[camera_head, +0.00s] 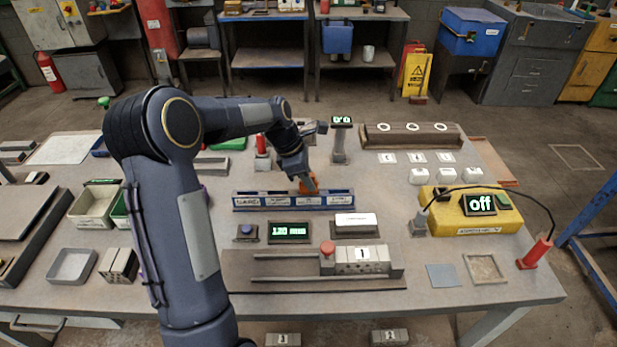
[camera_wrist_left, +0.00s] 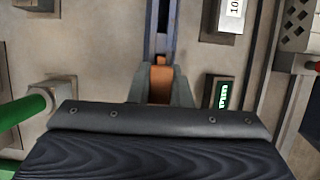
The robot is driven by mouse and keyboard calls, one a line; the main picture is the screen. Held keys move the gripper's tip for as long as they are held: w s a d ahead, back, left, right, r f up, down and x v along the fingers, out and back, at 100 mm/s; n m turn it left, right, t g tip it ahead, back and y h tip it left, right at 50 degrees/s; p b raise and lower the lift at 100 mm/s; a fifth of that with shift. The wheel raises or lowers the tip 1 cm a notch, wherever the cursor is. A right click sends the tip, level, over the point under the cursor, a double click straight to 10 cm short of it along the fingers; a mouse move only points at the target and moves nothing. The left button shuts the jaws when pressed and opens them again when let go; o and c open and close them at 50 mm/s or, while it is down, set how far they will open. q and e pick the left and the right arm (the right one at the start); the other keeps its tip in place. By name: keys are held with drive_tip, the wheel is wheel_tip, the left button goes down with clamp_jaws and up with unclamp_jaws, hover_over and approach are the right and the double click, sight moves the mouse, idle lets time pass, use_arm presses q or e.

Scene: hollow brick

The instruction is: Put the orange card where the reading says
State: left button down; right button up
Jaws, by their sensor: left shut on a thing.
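The orange card (camera_head: 309,185) is held by my left gripper (camera_head: 304,178) over the blue rack (camera_head: 293,207), near its middle-right part. In the left wrist view the orange card (camera_wrist_left: 160,82) sits between the two grey fingers, in line with the blue rack (camera_wrist_left: 160,42). I cannot tell whether its lower edge is inside a compartment. The rack has several labels on its front, too small to read surely. A display (camera_head: 290,231) in front of the rack reads what looks like "120 mm". My right gripper is not in view.
A white-topped block (camera_head: 356,221) and a rail fixture (camera_head: 365,256) marked 1 stand in front of the rack. A post with a small display (camera_head: 341,121) stands behind it. A yellow box (camera_head: 450,216) showing "off" is at right, with a cable.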

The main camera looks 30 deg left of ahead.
use_arm(q)
drive_tip(key=shift+f, duration=0.45)
drive_tip(key=c, duration=1.3)
unclamp_jaws()
drive_tip(key=shift+o, duration=0.2)
drive_tip(key=v, duration=0.7)
drive_tip(key=shift+r, duration=0.35)
drive_tip(key=shift+s+a, duration=0.1)
